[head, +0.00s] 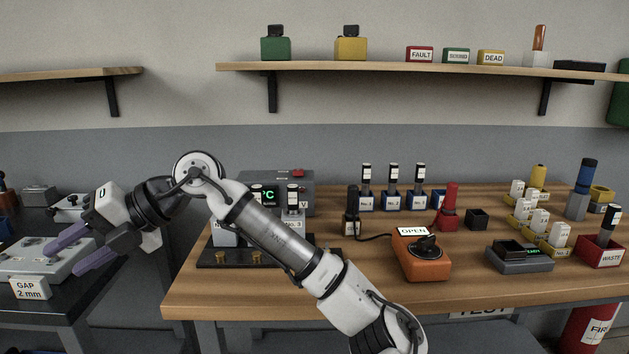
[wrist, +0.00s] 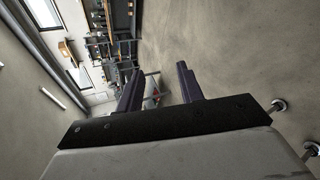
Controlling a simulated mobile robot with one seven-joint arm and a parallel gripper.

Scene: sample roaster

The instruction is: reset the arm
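My gripper (head: 73,252) is at the left of the head view, off the left end of the wooden bench (head: 180,295). Its two purple fingers are spread apart with nothing between them. They overlap the grey gap unit (head: 62,248) in the picture; I cannot tell whether they touch it. In the wrist view my gripper (wrist: 160,88) also shows spread, empty fingers, with the grey floor and tilted furniture beyond. My arm reaches leftward across the bench in the head view and hides part of the grey display box (head: 293,183).
An orange box with a black knob (head: 420,260) and an OPEN label stands at the bench's front. Black-topped probes in blue holders (head: 393,200), a red WASTE bin (head: 600,250) and a scale (head: 519,257) stand further right. A shelf (head: 400,67) hangs above.

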